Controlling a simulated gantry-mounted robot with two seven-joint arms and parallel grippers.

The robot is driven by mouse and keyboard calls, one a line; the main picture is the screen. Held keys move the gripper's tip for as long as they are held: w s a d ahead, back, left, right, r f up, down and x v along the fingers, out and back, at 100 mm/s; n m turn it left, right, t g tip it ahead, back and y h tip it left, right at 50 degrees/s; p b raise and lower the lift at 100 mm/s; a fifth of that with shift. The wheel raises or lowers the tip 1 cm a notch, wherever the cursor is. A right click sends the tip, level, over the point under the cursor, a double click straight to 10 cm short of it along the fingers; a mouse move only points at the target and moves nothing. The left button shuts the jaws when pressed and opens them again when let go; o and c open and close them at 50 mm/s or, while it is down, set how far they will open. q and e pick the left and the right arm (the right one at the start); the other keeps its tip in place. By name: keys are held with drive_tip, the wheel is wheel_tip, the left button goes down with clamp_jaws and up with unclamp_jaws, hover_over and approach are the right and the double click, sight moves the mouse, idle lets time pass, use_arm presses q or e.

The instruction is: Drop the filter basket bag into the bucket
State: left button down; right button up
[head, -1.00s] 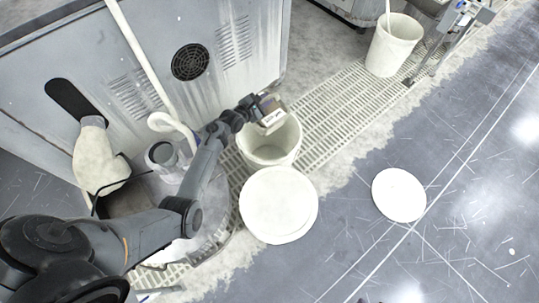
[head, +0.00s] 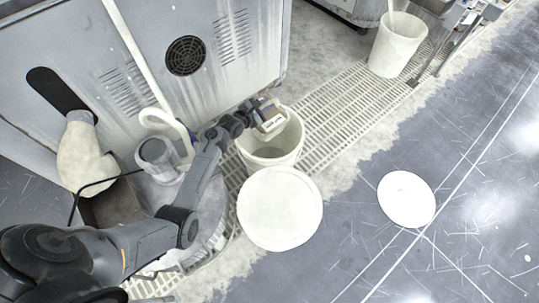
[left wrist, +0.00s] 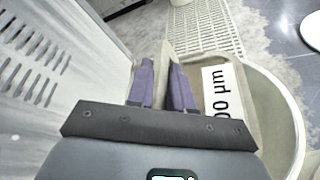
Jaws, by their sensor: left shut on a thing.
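The filter basket bag (head: 272,123) is a pale item with a label. In the left wrist view its label (left wrist: 221,96) reads "00 µm", partly cut off. My left gripper (head: 262,110) is shut on the bag's upper edge; its purple fingers (left wrist: 165,85) show in the left wrist view. The gripper holds the bag over the mouth of an open white bucket (head: 272,161), near its back rim. In the left wrist view the bucket's curved rim (left wrist: 291,100) runs round the right of the bag. The bag's lower end is hidden. My right gripper is not in view.
A grey machine cabinet (head: 225,75) stands close behind the bucket. A round white lid-like top (head: 280,208) is just in front of it. Another white bucket (head: 394,50) stands at the back right on the grating (head: 345,100). A white disc (head: 406,199) lies on the floor.

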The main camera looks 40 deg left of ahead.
use_arm(q)
drive_tip(key=shift+r, duration=0.1)
drive_tip(key=c, duration=0.9)
unclamp_jaws()
drive_tip(key=shift+c, duration=0.2)
drive_tip(key=shift+s, duration=0.1)
drive_tip(key=shift+s+r+p, duration=0.15)
drive_tip(key=shift+s+p, duration=0.05)
drive_tip(key=shift+p, duration=0.2)
drive_tip(key=p+v, duration=0.6)
drive_tip(key=v, duration=0.4)
drive_tip(key=shift+p, duration=0.3)
